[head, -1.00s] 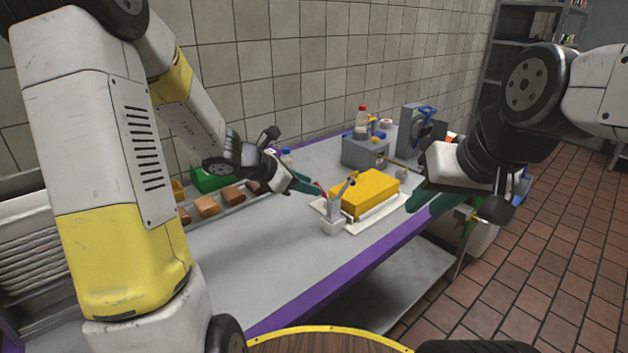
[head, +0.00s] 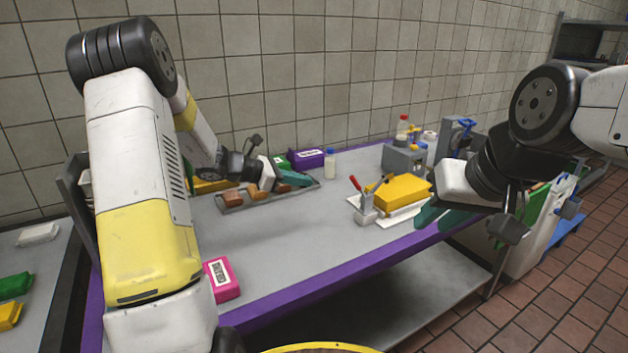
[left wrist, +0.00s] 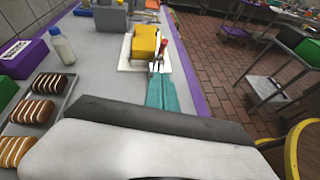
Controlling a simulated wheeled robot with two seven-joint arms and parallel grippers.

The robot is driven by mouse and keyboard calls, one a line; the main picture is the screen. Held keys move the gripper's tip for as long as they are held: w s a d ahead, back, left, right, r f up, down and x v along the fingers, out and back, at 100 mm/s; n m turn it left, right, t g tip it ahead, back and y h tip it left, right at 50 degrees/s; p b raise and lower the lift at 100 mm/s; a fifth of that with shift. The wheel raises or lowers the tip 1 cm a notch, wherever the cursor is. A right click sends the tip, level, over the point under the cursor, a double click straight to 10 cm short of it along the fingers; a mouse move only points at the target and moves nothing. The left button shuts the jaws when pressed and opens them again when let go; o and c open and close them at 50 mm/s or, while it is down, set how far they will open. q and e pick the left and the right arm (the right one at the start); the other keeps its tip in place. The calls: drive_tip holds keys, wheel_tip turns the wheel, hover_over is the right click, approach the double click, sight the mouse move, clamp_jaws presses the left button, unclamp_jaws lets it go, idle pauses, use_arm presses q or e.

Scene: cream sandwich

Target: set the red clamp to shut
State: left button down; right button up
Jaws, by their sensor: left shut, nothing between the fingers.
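The red-handled clamp (head: 366,206) stands at the near left corner of a white board (head: 405,216) that bears a yellow block (head: 402,190). Its red handle (head: 355,183) points up and to the left; I cannot tell whether the clamp is open or shut. My left gripper (head: 303,179) is shut and empty, left of the clamp and apart from it, above the right end of a tray. In the left wrist view the clamp (left wrist: 158,66) shows beyond my teal fingers (left wrist: 162,92). My right gripper (head: 440,216) is at the board's right; its finger gap is unclear.
A tray (head: 232,207) of brown bars lies at the left. A purple box (head: 306,159) and a bottle (head: 330,163) stand behind. A pink box (head: 221,280) is near the front edge. A grey machine (head: 402,160) stands behind the block. The middle of the table is clear.

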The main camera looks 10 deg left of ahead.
use_arm(q)
drive_tip(key=w+d+f, duration=0.1)
drive_tip(key=w+d, duration=0.3)
drive_tip(key=d, duration=0.6)
drive_tip(key=shift+w+f, duration=0.2)
drive_tip(key=shift+w, duration=0.2)
drive_tip(key=w+d+r+g+y, duration=0.1)
drive_tip(key=w+d+r+y, duration=0.1)
drive_tip(key=w+d+r, duration=0.2)
drive_tip(key=shift+d+g, duration=0.3)
drive_tip(key=shift+d, duration=0.5)
drive_tip(key=shift+w+r, duration=0.1)
